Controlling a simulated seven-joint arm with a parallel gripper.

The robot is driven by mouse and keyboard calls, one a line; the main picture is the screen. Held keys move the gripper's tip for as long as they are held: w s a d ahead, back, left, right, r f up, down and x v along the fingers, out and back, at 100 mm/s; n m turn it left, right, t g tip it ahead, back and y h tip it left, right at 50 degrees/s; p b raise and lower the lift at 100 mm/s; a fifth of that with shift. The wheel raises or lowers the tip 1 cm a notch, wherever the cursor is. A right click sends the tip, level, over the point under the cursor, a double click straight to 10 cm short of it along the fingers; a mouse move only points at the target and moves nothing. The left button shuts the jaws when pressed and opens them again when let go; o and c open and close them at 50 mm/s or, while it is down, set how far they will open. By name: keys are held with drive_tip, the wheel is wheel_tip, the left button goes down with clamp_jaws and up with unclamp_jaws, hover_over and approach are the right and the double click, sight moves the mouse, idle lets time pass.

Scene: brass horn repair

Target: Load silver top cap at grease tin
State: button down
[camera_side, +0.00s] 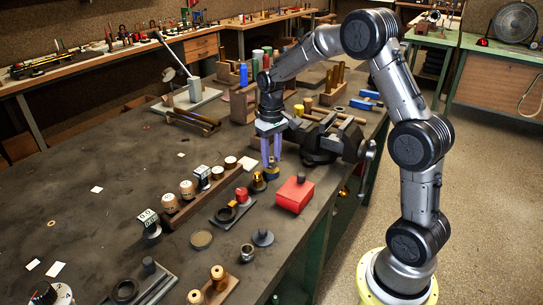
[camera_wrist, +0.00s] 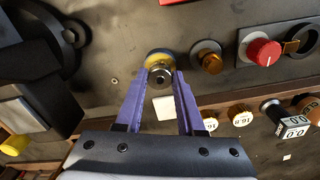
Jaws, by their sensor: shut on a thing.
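My gripper (camera_side: 271,160) has purple fingers pointing down above the bench. In the wrist view its fingertips (camera_wrist: 160,80) are closed on a small silver cap (camera_wrist: 160,75) with a dark centre. Just beyond the cap is a round tin (camera_wrist: 157,54) with a yellow top and a blue edge. The tin also shows in the side view (camera_side: 271,173), directly under the fingertips. The cap overlaps the tin's near edge in the wrist view; I cannot tell whether they touch. In the side view the fingers hide most of the cap.
A dark vise (camera_side: 322,142) stands close behind and right of my gripper. A brass piece (camera_side: 258,183) and a red box (camera_side: 294,194) stand near the tin. A wooden rack (camera_side: 205,193) with several round pieces lies to the left. The bench's left part is mostly clear.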

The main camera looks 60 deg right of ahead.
sight(271, 159)
drive_tip(key=shift+f, duration=0.6)
idle(1.2)
drive_tip(key=shift+r, duration=0.1)
drive_tip(key=shift+r, duration=3.5)
